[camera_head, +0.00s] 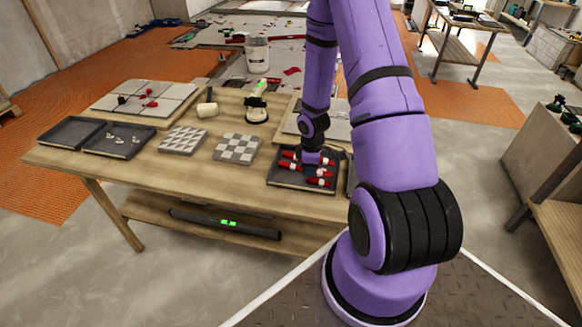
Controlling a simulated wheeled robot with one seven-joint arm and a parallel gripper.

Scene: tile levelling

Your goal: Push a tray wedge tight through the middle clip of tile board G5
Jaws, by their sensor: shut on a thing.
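Several red wedges (319,182) lie in a dark tray (283,181) at the front right of the wooden table. My gripper (311,163) points down into this tray, shut among the wedges; its fingertips and the wedge between them are too small to make out. A pale tile board (178,92) with red and dark pieces on it lies at the back left. Another grey board (298,124) lies behind the wedge tray, partly hidden by my arm. I cannot read which board is G5, and no middle clip can be told apart.
Two dark trays (62,132) stand at the left, one with small pale pieces. Two checkered tile samples (237,148), a mallet (207,109) and a green-lit tool (257,108) are on the table. A level (225,223) lies on the lower shelf. The front middle tabletop is clear.

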